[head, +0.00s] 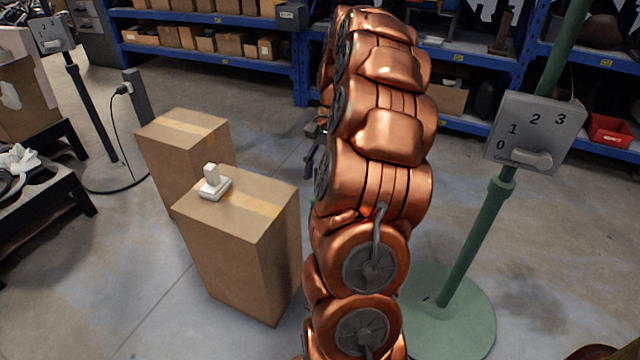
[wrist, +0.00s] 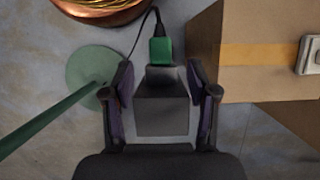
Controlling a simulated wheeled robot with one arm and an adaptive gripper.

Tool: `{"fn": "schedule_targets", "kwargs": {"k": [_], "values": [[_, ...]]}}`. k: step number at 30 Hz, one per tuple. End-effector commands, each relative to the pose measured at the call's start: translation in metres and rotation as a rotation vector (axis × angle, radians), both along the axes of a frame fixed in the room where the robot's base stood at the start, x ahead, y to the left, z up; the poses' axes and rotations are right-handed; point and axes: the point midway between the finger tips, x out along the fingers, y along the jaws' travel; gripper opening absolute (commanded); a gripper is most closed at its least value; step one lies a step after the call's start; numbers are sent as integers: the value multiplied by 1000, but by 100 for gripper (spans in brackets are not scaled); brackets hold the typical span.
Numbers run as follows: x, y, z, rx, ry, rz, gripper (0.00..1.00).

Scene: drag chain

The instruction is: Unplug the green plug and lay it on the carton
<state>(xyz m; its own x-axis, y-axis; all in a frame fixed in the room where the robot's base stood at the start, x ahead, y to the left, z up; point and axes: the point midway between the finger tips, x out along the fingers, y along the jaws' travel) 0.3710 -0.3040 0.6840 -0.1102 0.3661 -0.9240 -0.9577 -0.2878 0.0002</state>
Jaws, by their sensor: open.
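The green plug (wrist: 160,49) shows in the wrist view, with a black cable running up from it. It sits on top of a grey socket post (wrist: 161,105). My gripper (wrist: 159,67) is open, with one finger on each side of the post top and the plug just beyond the fingertips. Neither finger appears to touch the plug. The carton (head: 272,262) with yellow tape stands left of my arm in the head view, and a carton (wrist: 245,85) shows at right in the wrist view. The plug is hidden behind my arm in the head view.
A white block-like device (head: 215,187) lies on the carton top. A second carton (head: 165,160) stands behind it. A green pole with a round base (head: 455,315) carries a numbered dial box (head: 537,130) at right. Another post (head: 137,97) holds a black plug at left.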

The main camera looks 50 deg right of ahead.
Motion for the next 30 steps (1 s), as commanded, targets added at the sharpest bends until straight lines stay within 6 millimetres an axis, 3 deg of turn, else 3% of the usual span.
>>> {"fn": "schedule_targets", "kwargs": {"k": [9, 15, 30], "values": [[5, -16, 41, -2, -2, 1, 58], [7, -23, 56, 0, 0, 0, 58], [8, -25, 66, 0, 0, 3, 58]]}}
